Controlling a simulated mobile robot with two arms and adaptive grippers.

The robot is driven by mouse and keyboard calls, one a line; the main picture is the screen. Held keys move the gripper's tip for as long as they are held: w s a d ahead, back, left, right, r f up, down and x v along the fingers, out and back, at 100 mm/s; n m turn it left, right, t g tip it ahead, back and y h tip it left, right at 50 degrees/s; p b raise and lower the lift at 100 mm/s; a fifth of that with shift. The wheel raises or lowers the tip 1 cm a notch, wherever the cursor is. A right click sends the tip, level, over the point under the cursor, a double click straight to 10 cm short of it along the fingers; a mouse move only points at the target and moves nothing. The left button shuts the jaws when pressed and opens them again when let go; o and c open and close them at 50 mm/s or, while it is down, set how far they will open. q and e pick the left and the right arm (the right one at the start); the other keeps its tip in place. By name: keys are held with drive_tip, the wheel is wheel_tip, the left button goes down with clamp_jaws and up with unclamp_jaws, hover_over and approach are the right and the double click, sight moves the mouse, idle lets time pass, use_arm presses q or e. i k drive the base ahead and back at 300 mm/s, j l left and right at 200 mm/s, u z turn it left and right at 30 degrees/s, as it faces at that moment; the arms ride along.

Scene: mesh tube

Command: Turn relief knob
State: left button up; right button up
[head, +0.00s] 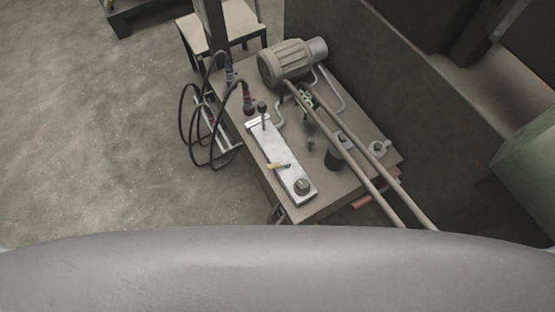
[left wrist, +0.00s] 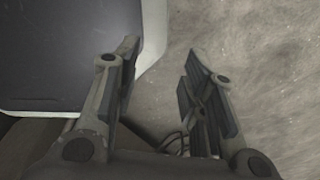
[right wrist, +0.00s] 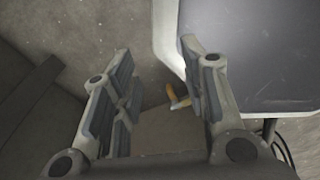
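In the head view a hydraulic unit stands on a brown bench. A pale metal manifold block (head: 281,160) lies on its top. A dark round knob (head: 303,186) sits at the block's near end. A yellow-tipped lever (head: 278,165) sits mid-block, and a black-knobbed stick (head: 262,107) stands at its far end. I cannot tell which is the relief knob. My left gripper (left wrist: 165,65) is open and empty over the floor. My right gripper (right wrist: 152,70) is open and empty, with a yellow handle (right wrist: 178,97) visible beyond its fingers. Neither gripper shows in the head view.
A ribbed motor (head: 287,62) sits at the bench's (head: 330,193) back. Two long pipes (head: 358,165) slope across its right side. Black hoses (head: 190,125) loop off the left edge. A wall (head: 360,60) stands behind. The floor (head: 90,150) on the left is clear.

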sight(302, 187)
drive_tip(key=k+l, duration=0.25)
drive_tip(key=l, duration=0.2)
drive_tip(key=j, duration=0.45)
drive_tip(key=k+j+z, duration=0.15)
drive_tip(key=j, duration=0.75)
drive_tip(key=k+j+z, duration=0.1)
drive_tip(key=j, duration=0.35)
drive_tip(key=k+j, duration=0.15)
drive_tip(key=j, duration=0.3)
drive_tip(key=k+j+z, duration=0.15)
drive_tip(key=j, duration=0.75)
drive_tip(key=k+j+z, duration=0.1)
drive_tip(key=j, duration=0.35)
drive_tip(key=k, duration=0.05)
